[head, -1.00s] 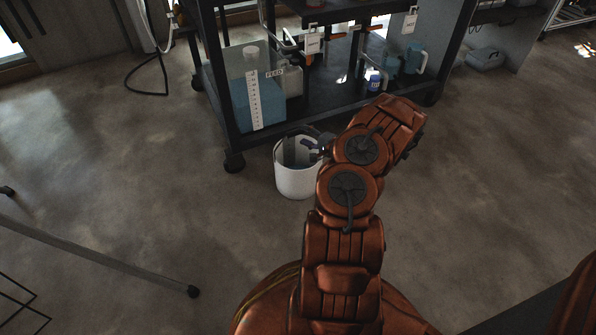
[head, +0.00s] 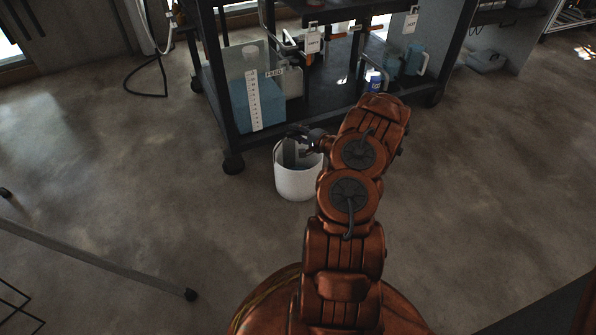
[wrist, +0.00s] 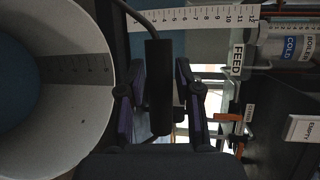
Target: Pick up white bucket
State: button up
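The white bucket (head: 297,184) stands upright on the floor in front of the shelf unit. Its open mouth and pale wall (wrist: 88,112) fill the left of the wrist view, with a graduated scale inside. A dark cylindrical grip (wrist: 158,105) on a thin wire, seemingly the bucket's handle, lies between my fingers in the wrist view. My gripper (wrist: 158,72) is open, with a gap showing on both sides of this grip. In the head view my gripper (head: 302,142) is at the bucket's upper right rim, and its fingertips are hard to make out.
The dark wheeled shelf unit (head: 228,132) stands close behind the bucket, with a caster to its left. A clear tank of blue liquid (head: 262,105) and jugs sit on its lower shelf. A grey metal leg (head: 110,262) lies at left. Floor in front is clear.

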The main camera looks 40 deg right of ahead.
grip_shut()
dwell(0.6)
